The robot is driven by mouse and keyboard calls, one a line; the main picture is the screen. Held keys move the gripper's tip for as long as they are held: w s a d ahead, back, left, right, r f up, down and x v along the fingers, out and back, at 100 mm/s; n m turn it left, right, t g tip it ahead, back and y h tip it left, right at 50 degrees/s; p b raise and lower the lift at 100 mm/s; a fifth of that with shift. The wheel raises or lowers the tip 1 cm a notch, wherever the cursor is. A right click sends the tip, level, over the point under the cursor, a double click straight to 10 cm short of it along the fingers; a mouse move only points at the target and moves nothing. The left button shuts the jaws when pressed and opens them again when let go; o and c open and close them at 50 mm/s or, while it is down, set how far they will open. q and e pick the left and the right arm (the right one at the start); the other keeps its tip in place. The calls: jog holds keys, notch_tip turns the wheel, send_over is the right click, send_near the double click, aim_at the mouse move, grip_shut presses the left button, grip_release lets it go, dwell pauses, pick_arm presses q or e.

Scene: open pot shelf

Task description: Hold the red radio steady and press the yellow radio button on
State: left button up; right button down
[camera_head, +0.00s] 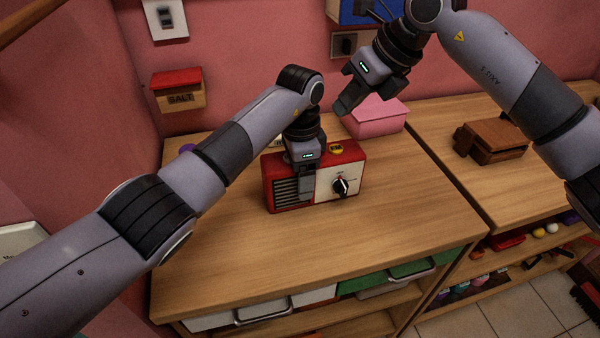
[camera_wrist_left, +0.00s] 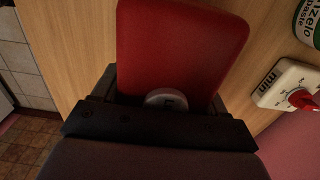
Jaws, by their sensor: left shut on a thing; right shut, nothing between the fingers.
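The red radio (camera_head: 353,163) stands upright on the wooden counter, with a slatted speaker at left and a cream panel with a black knob (camera_head: 341,187) at right. The yellow button (camera_head: 336,149) is on its top and is uncovered. My left gripper (camera_head: 307,186) comes down over the radio's top and is shut on it, hiding part of the front. In the left wrist view the radio's red surface (camera_wrist_left: 180,45) lies between the fingers, beside a round grey button (camera_wrist_left: 166,98). My right gripper (camera_head: 344,106) is shut and empty, above the yellow button in the picture and apart from the radio.
A pink box (camera_head: 377,118) stands behind the radio near the right gripper. A brown wooden item (camera_head: 491,141) is on the right counter. The left wrist view shows a white timer (camera_wrist_left: 285,85) and a green-labelled can (camera_wrist_left: 311,22). The counter in front of the radio is clear.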

aim_at(341, 149)
pick_arm(q)
jog(key=shift+r, duration=0.1)
pick_arm(e)
jog(key=shift+w+f+m+t+y, duration=0.15)
jog(key=shift+f+m+t+y, duration=0.25)
jog(key=shift+f+m, duration=0.8)
jog(key=shift+w+f+m+t+y, duration=0.2)
jog(key=shift+f+m+t, duration=0.25)
jog(key=shift+f+m, duration=0.75)
jog(key=shift+w+f+m+t+y, duration=0.15)
jog(key=shift+f+m+t+y, duration=0.25)
jog(key=shift+f+m, duration=0.75)
jog(key=shift+f, duration=0.5)
jog(key=shift+r, duration=0.55)
jog(key=shift+r, duration=0.15)
